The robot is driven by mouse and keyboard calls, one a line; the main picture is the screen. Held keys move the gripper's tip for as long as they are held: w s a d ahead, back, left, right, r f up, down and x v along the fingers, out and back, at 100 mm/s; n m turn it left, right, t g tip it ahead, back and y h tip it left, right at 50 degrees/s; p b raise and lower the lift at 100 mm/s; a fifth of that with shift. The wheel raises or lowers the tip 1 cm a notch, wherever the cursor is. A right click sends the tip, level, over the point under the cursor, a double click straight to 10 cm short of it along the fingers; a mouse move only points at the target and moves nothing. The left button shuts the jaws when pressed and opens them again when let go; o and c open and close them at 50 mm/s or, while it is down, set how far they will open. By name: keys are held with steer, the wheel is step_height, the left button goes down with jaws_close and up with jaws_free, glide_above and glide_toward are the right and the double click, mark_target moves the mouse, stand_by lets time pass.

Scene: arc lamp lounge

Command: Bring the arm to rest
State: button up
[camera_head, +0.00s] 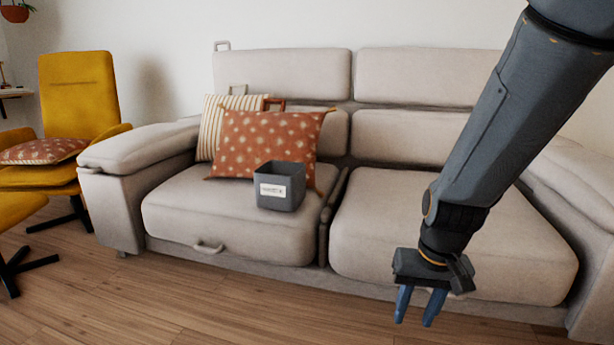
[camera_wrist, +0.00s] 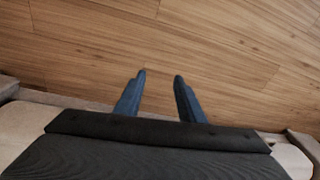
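My gripper (camera_head: 418,308) hangs at the end of my arm on the right side of the head view, in front of the sofa's right seat. Its two blue fingers point down and stand apart with nothing between them. In the wrist view my gripper (camera_wrist: 160,78) also shows open, with bare wood floor beyond the fingertips.
A beige sofa (camera_head: 440,215) fills the middle. On its left seat are a grey labelled bin (camera_head: 281,190), a rust dotted cushion (camera_head: 262,142) and a striped cushion (camera_head: 209,125). A yellow chair (camera_head: 78,95) stands left. The wood floor (camera_head: 220,310) in front is clear.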

steer(key=s+a+r+n+g+y+p, duration=0.15)
steer(key=s+a+r+n, duration=0.25)
steer(key=s+a+r, duration=0.5)
steer(key=s+a+r+n+p, duration=0.2)
steer(key=s+a+r+n, duration=0.25)
steer(key=s+a, duration=0.75)
steer(key=d+r+m+p, duration=0.2)
steer(key=d+r+p, duration=0.4)
steer(key=r+p, duration=0.3)
steer(key=w+d+r+m+h+p, duration=0.1)
steer(key=d+r+m+p, duration=0.1)
steer(key=d+r+p, duration=0.4)
steer(key=d+r+m+h+p, duration=0.1)
steer(key=d+r+m+p, duration=0.2)
steer(key=d+r+p, duration=0.4)
step_height(320, 180, up, 7)
steer(key=p, duration=1.6)
steer(key=shift+w, duration=0.25)
steer(key=shift+f, duration=0.1)
